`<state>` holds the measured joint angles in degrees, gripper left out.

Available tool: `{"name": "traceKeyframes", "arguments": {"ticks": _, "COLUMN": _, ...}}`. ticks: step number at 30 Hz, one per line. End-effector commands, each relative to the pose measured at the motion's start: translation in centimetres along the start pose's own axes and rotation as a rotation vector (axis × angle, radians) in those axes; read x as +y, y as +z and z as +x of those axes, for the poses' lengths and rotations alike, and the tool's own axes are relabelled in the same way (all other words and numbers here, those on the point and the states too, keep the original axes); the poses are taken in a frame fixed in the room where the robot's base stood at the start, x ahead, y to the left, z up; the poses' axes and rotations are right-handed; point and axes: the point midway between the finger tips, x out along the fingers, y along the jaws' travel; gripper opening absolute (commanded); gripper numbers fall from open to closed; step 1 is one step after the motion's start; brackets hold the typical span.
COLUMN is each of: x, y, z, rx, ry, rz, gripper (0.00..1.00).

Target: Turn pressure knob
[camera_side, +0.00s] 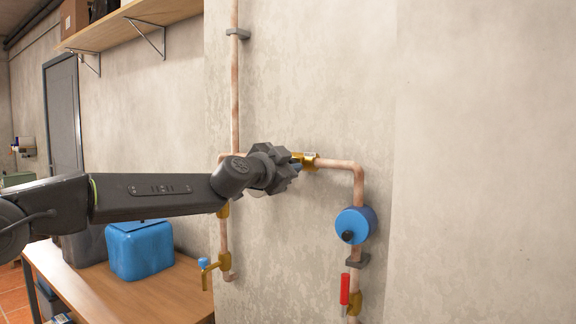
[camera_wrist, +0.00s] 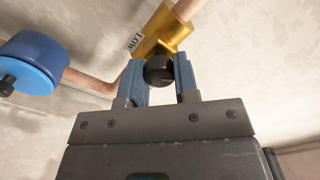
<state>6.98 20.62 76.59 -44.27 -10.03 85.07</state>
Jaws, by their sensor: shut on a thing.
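The pressure knob (camera_wrist: 159,70) is a small black round knob on a brass valve body (camera_wrist: 165,32) with a "LOW" label beside it. In the wrist view my gripper (camera_wrist: 158,76) has its two blue-grey fingers on either side of the knob, shut on it. In the side view my gripper (camera_side: 290,165) reaches the brass fitting (camera_side: 309,160) on the horizontal copper pipe. The knob itself is hidden behind my gripper there.
A blue round device (camera_side: 353,225) with a black knob sits on the pipe to the right; it also shows in the wrist view (camera_wrist: 34,60). Below it is a red-handled valve (camera_side: 345,289). A brass tap (camera_side: 208,266) hangs lower left. A blue container (camera_side: 140,250) stands on the wooden table (camera_side: 150,297).

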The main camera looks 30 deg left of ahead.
Motion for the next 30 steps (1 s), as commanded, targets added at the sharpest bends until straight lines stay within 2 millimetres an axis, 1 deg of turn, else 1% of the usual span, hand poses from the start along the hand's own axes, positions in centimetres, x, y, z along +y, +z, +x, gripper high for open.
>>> {"name": "traceKeyframes", "arguments": {"ticks": 8, "x": -0.03, "y": 0.0, "z": -0.01, "rx": 0.0, "ry": 0.0, "rz": -0.197, "gripper": 0.05}}
{"name": "traceKeyframes", "arguments": {"ticks": 30, "x": -0.13, "y": 0.07, "z": -0.01, "rx": -0.001, "ry": 0.0, "rz": -0.897, "gripper": 0.05}}
